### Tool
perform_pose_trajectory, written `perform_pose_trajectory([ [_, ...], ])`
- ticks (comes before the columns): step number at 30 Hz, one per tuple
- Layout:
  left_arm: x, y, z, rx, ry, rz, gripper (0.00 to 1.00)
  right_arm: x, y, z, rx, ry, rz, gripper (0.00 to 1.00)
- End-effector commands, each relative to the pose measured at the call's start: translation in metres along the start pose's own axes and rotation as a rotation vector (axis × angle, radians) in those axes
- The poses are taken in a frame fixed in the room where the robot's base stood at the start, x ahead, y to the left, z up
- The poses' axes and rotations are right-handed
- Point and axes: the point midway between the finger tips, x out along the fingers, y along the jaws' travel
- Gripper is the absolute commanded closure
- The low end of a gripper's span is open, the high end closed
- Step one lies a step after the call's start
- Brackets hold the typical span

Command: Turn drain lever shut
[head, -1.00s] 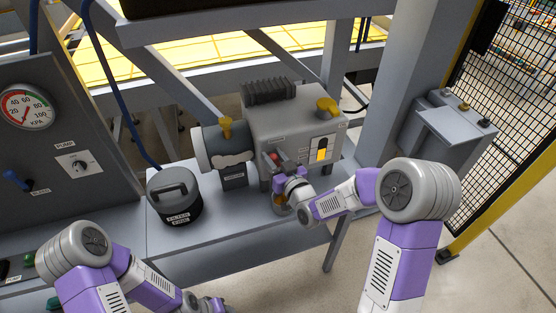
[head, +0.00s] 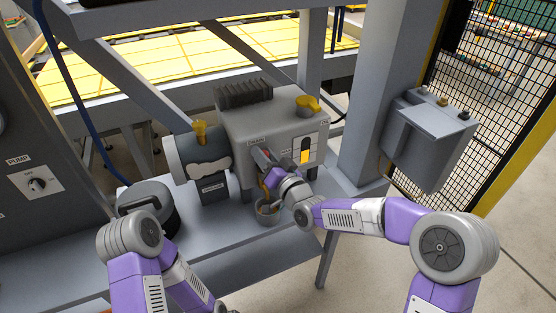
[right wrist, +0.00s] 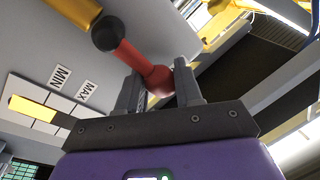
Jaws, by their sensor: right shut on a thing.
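The pump unit (head: 262,125) is a grey box on the bench with a "DRAIN" label on its front. The drain lever is red with a dark round pivot and shows in the right wrist view (right wrist: 138,60). My right gripper (right wrist: 160,85) is shut on the lever's rounded red end, one finger on each side. In the head view my right gripper (head: 264,160) is at the front of the unit and mostly covers the lever. An amber streak (head: 270,179) shows below it, above a small grey cup (head: 268,212). My left gripper is out of view at the bottom.
A yellow sight window (head: 305,156) with MIN and MAX labels is right of the lever. A dark filter canister (head: 148,200) stands left on the bench (head: 225,245). A grey post (head: 375,100) and a mesh fence (head: 480,90) are to the right.

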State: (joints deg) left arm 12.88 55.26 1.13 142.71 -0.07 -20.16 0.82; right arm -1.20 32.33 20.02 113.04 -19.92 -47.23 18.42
Motion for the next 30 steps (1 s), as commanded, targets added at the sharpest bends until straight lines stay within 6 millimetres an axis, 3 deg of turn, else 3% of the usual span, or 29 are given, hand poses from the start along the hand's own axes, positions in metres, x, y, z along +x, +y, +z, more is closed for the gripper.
perform_pose_trajectory([
  [1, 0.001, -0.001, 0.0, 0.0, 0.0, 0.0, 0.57, 0.0, -0.003, 0.011, 0.017, -0.022, -0.006, 1.0],
  [12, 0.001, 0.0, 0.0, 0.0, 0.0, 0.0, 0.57, 0.0, -0.004, 0.01, 0.021, -0.022, -0.006, 1.0],
  [13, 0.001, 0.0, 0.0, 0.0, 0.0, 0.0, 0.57, 0.0, -0.003, 0.009, 0.02, -0.022, -0.005, 0.6],
  [16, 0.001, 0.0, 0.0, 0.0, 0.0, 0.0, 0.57, 0.0, -0.003, 0.008, 0.018, -0.018, -0.004, 0.45],
  [26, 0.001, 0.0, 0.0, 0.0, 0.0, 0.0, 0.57, -0.002, -0.001, 0.004, 0.012, -0.008, -0.002, 0.44],
  [30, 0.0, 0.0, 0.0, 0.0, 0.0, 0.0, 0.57, -0.015, -0.001, 0.003, 0.012, -0.009, -0.001, 0.44],
])
